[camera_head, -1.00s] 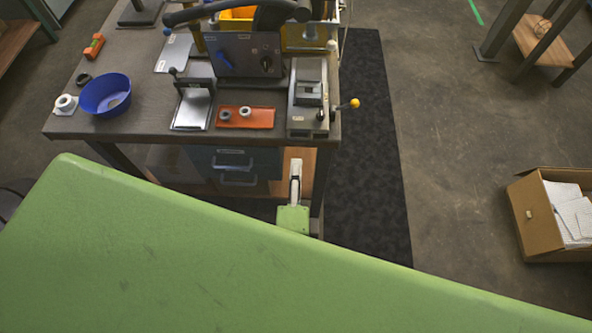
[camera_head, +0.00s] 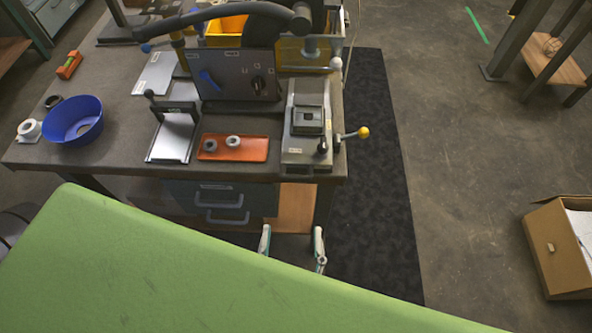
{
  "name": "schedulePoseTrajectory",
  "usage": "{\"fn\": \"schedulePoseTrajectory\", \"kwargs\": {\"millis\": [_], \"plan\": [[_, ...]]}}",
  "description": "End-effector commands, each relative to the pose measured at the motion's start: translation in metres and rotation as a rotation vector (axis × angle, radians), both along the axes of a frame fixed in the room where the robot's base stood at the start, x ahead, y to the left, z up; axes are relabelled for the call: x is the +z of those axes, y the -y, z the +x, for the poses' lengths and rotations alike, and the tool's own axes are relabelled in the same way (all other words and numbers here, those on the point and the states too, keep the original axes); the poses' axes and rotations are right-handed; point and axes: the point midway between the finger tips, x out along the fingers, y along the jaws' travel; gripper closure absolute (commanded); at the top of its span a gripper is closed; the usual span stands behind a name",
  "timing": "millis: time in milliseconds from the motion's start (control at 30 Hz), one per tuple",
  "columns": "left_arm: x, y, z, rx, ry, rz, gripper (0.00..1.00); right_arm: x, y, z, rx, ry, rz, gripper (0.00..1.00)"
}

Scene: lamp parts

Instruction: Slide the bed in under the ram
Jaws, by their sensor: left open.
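A machine with a dark front panel (camera_head: 237,77) stands on the workbench, with a thick black curved arm (camera_head: 215,14) above it. In front of the machine at the right is a long grey metal unit (camera_head: 296,150) with a dark square block on top and a yellow-knobbed lever at its side. Left of it is a silver plate (camera_head: 172,141) with a dark upright frame and knobbed handle. I cannot tell which part is the bed; the ram is not clearly seen. My left gripper (camera_head: 291,240) is open and empty, below the bench's front edge, apart from everything. My right gripper is not in view.
On the workbench (camera_head: 105,155) are an orange tray (camera_head: 210,155) with two rings, a blue bowl (camera_head: 73,125), a white roll (camera_head: 29,130) and an orange level (camera_head: 69,65). Drawers (camera_head: 222,203) sit underneath. A cardboard box (camera_head: 555,250) stands on the floor at right.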

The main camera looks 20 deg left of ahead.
Motion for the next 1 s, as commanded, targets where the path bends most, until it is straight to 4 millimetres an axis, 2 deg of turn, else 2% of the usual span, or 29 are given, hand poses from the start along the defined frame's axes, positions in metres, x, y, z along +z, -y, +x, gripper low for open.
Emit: {"fn": "schedulePoseTrajectory", "kwargs": {"millis": [167, 300, 500, 700, 833, 1000], "plan": [[0.000, -0.005, 0.016, 0.002, 0.002, 0.010, 0.44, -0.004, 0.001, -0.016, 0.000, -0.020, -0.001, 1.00], [0.000, -0.013, 0.042, 0.003, 0.004, 0.008, 0.44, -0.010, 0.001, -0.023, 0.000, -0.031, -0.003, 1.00], [0.001, -0.025, 0.084, 0.001, 0.004, 0.007, 0.44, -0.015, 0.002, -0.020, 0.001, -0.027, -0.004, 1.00], [0.000, -0.034, 0.116, 0.000, 0.002, 0.008, 0.44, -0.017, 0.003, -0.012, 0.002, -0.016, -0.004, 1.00], [0.000, -0.037, 0.127, -0.001, 0.000, 0.008, 0.44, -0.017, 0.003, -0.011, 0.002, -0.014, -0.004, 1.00], [0.000, -0.038, 0.132, -0.001, -0.001, 0.008, 0.44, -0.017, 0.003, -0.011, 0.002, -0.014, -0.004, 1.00]]}}
